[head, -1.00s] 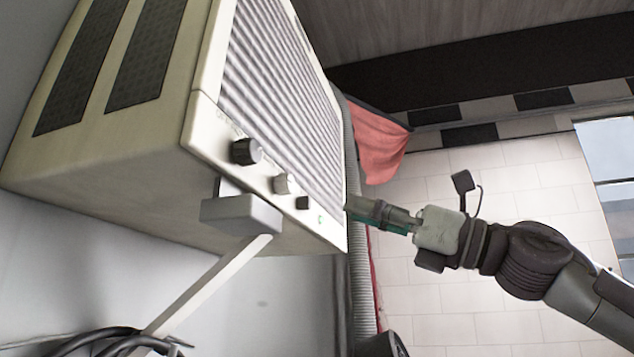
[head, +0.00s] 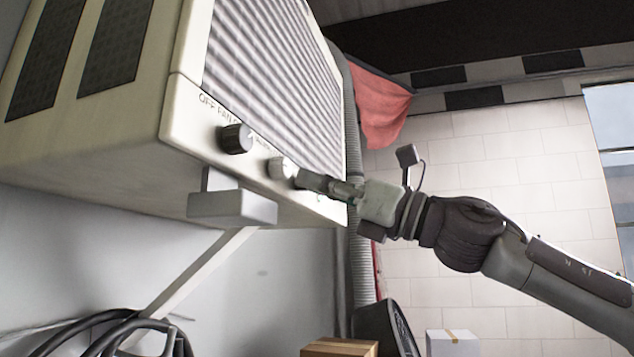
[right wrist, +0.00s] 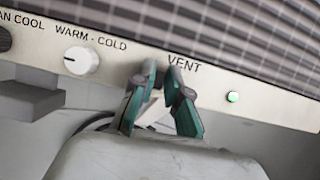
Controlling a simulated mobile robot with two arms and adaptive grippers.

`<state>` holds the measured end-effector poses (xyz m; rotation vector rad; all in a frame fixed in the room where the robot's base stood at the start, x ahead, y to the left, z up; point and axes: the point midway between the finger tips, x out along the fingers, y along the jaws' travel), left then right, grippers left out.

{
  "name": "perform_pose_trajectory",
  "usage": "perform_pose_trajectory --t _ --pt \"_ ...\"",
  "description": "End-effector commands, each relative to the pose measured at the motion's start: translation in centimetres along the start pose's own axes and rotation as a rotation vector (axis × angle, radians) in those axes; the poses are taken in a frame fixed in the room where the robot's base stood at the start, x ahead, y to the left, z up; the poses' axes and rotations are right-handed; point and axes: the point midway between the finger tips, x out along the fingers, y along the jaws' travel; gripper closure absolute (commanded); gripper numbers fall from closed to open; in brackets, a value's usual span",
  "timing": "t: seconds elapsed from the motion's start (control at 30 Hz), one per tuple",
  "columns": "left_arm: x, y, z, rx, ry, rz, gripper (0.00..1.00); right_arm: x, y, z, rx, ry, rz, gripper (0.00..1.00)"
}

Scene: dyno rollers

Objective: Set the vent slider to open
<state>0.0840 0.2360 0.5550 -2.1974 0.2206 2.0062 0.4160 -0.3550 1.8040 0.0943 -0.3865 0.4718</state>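The cooler's cream front panel (head: 180,135) carries the vent control. In the right wrist view the VENT label (right wrist: 184,62) is just behind and right of my right gripper (right wrist: 163,72). In the head view my right gripper (head: 300,178) is at the panel's lower edge, right of the white knob (head: 281,167). Its teal and grey fingers are close together with a narrow gap between the tips. The dark vent slider is hidden by the fingertips, so its position and whether they grip it do not show. My left gripper is not in view.
A black knob (head: 236,138) and a grey block on a bracket (head: 232,207) are left of the gripper. A green light (right wrist: 232,97) is right of VENT. A red cloth (head: 382,108) hangs behind.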

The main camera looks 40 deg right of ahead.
Motion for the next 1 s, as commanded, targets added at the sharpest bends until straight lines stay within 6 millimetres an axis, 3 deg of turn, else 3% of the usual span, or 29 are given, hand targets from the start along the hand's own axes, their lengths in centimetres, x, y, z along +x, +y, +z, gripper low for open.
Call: perform_pose_trajectory --t 0.43,0.73,1.0 --pt "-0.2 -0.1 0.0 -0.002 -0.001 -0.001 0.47 0.0 -0.2 0.1 0.001 -0.001 0.000 1.00" --pt "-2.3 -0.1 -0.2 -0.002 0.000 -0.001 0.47 0.1 -5.1 0.5 0.004 -0.004 -0.002 1.00" --pt "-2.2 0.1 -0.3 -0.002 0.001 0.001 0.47 -0.1 -5.6 0.1 -0.001 -0.003 -0.005 1.00"
